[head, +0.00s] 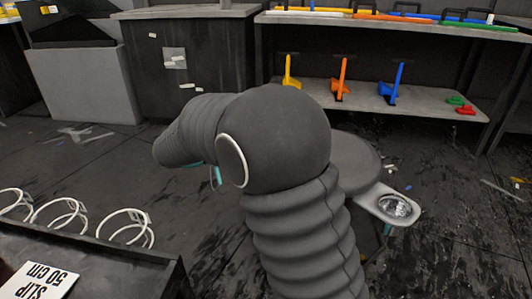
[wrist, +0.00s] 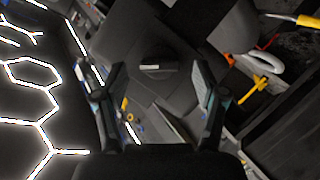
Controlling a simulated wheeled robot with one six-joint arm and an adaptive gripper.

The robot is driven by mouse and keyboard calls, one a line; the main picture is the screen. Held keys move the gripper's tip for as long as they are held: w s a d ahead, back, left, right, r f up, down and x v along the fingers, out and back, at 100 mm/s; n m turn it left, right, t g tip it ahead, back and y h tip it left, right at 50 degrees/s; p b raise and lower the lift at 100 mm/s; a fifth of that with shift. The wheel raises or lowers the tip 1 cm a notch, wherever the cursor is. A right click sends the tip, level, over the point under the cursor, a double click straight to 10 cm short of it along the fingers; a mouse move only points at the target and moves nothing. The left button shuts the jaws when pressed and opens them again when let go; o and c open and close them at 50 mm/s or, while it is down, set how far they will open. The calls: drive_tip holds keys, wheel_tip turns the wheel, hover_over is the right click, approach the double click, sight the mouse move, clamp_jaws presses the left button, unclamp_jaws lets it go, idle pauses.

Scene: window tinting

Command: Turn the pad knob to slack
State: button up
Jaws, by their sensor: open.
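My gripper (wrist: 157,70) is open in the wrist view, its two fingers spread wide with nothing between their tips. Beyond the gap is a dark panel with a small pale-edged slot or label (wrist: 149,68). I cannot make out a pad knob for certain in either view. In the head view my arm fills the middle and hides most of the gripper and what lies behind it; only a bit of teal shows under the arm's end.
A shelf (head: 437,101) holds colored tools behind. A grey cabinet (head: 226,60) stands at the back. Scraps litter the floor.

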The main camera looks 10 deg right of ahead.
drive_tip(key=shift+x, duration=0.95)
drive_tip(key=c, duration=1.1)
drive_tip(key=shift+c, duration=0.2)
